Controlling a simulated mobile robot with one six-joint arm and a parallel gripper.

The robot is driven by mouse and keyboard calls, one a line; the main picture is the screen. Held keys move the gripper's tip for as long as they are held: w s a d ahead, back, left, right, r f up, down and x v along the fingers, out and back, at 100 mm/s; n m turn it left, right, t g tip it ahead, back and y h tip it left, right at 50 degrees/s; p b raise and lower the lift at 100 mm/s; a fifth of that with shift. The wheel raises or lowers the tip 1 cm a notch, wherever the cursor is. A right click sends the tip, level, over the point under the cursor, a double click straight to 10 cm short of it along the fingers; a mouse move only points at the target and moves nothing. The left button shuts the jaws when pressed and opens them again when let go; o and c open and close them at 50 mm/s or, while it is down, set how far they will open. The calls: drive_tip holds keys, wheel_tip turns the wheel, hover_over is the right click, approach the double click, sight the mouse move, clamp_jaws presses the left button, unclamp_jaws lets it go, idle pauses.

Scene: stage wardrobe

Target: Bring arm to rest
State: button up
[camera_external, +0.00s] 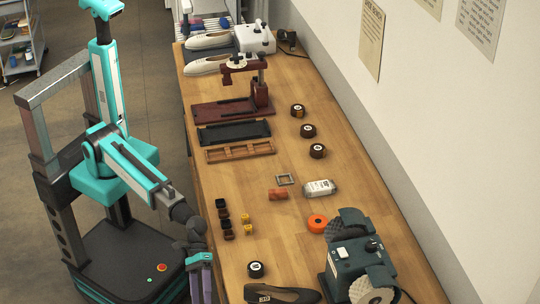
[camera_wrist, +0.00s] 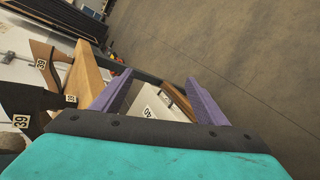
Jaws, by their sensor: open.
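My arm reaches down from my teal body at the left of the external view. My gripper (camera_external: 201,272) hangs low beside the workbench's left edge, near the front, its purple fingers pointing down. In the wrist view my gripper (camera_wrist: 158,90) shows two purple fingers spread apart. A white thing with a label reading 40 (camera_wrist: 150,106) shows between them, and I cannot tell its distance. Nothing is visibly clamped.
A wheeled rack (camera_external: 20,42) stands far left. Open floor (camera_external: 155,100) lies left of the bench.

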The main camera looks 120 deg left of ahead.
drive_tip(key=s+a+f+m+g+y, duration=0.2)
drive_tip(key=s+a+f+m, duration=0.15)
drive_tip(key=s+f, duration=0.55)
drive_tip(key=s+a+f+m+g+y, duration=0.1)
drive_tip(key=s+a+f+m+g, duration=0.25)
drive_tip(key=f, duration=0.95)
drive_tip(key=s+a+f+m+g+y, duration=0.1)
drive_tip(key=s+a+f+m+y, duration=0.1)
drive_tip(key=s+a+f, duration=0.55)
drive_tip(key=s+a+f+m+g+y, duration=0.1)
drive_tip(key=s+a+f+g, duration=0.1)
drive_tip(key=s+a, duration=0.3)
drive_tip(key=s+a+f+m+g+y, duration=0.1)
drive_tip(key=s+a+f, duration=0.4)
drive_tip(key=s, duration=0.6)
drive_tip(key=s+a+f+m+g+y, duration=0.2)
drive_tip(key=s+a+f+g, duration=0.1)
drive_tip(key=s, duration=0.5)
drive_tip(key=shift+s+a+f+p, duration=0.25)
drive_tip(key=shift+a+f+p, duration=0.3)
drive_tip(key=shift+a, duration=0.65)
